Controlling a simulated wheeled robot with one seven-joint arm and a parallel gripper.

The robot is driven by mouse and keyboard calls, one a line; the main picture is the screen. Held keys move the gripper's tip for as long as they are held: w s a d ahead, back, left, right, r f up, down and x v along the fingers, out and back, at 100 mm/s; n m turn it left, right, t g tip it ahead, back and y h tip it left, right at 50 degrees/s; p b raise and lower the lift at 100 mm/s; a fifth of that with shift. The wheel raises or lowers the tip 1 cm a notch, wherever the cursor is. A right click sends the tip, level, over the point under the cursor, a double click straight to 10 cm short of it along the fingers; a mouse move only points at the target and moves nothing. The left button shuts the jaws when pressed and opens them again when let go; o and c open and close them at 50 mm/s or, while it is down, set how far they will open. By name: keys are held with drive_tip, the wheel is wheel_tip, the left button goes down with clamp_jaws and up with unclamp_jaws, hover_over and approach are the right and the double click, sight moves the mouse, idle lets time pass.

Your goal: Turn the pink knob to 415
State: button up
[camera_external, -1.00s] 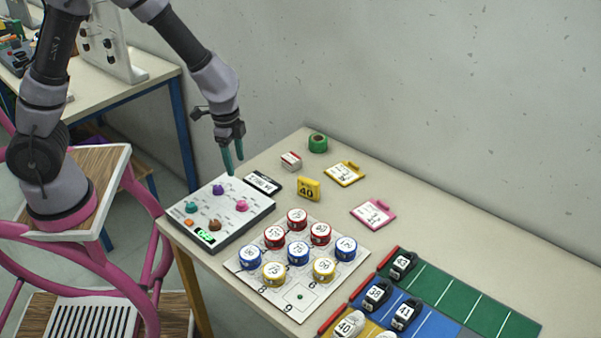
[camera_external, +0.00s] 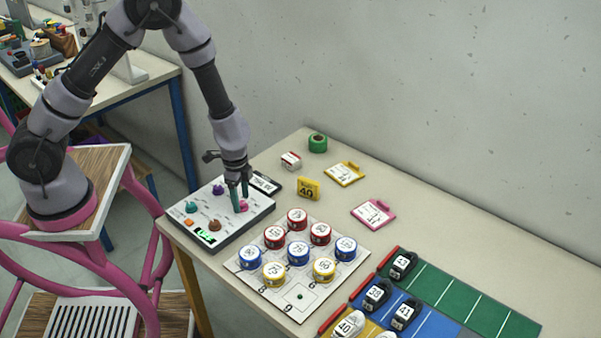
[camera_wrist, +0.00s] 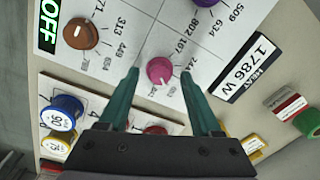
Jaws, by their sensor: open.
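The pink knob (camera_external: 243,206) is on the right side of the grey control panel (camera_external: 250,222). In the wrist view the pink knob (camera_wrist: 160,71) lies between the tips of my gripper (camera_wrist: 162,78), with a pale pointer mark on its top and printed numbers around it. My gripper (camera_external: 239,203) is open, pointing down at the knob, with one teal finger on each side. I cannot tell whether the fingers touch it. The number 415 is not readable in either view.
The panel also has a brown knob (camera_wrist: 80,34), a purple knob (camera_external: 218,189), a teal knob (camera_external: 192,207) and an orange button (camera_external: 189,222). A display (camera_wrist: 47,27) reads OFF. A board of numbered tins (camera_external: 298,252) stands to the right.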

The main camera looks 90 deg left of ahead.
drive_tip(key=shift+f, duration=0.15)
clamp_jaws()
drive_tip(key=shift+n, duration=0.4)
drive_tip(key=n, duration=0.3)
drive_tip(key=shift+w+n, duration=0.1)
drive_tip(key=shift+n, duration=1.9)
